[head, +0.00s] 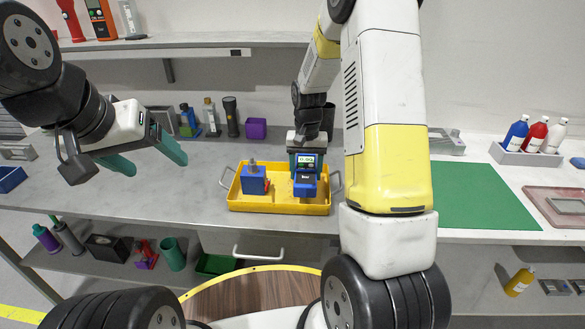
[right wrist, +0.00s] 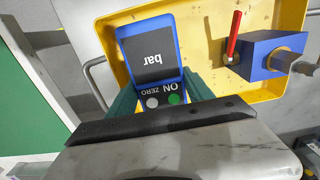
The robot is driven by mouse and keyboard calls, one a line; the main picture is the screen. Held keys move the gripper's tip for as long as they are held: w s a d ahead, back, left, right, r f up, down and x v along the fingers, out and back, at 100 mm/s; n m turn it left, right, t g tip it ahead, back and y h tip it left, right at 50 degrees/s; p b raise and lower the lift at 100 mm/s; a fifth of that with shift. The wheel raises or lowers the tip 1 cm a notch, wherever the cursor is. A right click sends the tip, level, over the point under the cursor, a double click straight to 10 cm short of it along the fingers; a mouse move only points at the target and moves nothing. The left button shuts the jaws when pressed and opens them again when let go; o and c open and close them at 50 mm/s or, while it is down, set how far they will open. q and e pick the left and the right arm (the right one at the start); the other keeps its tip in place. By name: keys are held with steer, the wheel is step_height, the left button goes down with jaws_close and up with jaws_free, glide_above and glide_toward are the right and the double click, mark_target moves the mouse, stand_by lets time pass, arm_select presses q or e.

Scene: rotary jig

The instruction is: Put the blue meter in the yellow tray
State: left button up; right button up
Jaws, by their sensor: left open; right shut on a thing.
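The blue meter (head: 305,174) is in my right gripper (head: 304,160), over the right part of the yellow tray (head: 280,207). In the right wrist view the meter (right wrist: 150,52) shows a dark "bar" face and ON and ZERO buttons, between the green fingers of my right gripper (right wrist: 160,98). The yellow tray also shows there (right wrist: 205,30). I cannot tell whether the meter touches the tray floor. My left gripper (head: 145,158) is open and empty, over the left part of the bench.
A blue valve block (head: 253,181) with a red handle stands in the tray's left part; it also shows in the right wrist view (right wrist: 268,52). A green mat (head: 480,195) lies on the right. Bottles and tools line the bench's back. Bench surface left of the tray is clear.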

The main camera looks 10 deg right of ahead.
steer(key=shift+f, duration=2.05)
steer(key=shift+f, duration=0.1)
steer(key=o, duration=1.5)
steer(key=shift+o, duration=0.2)
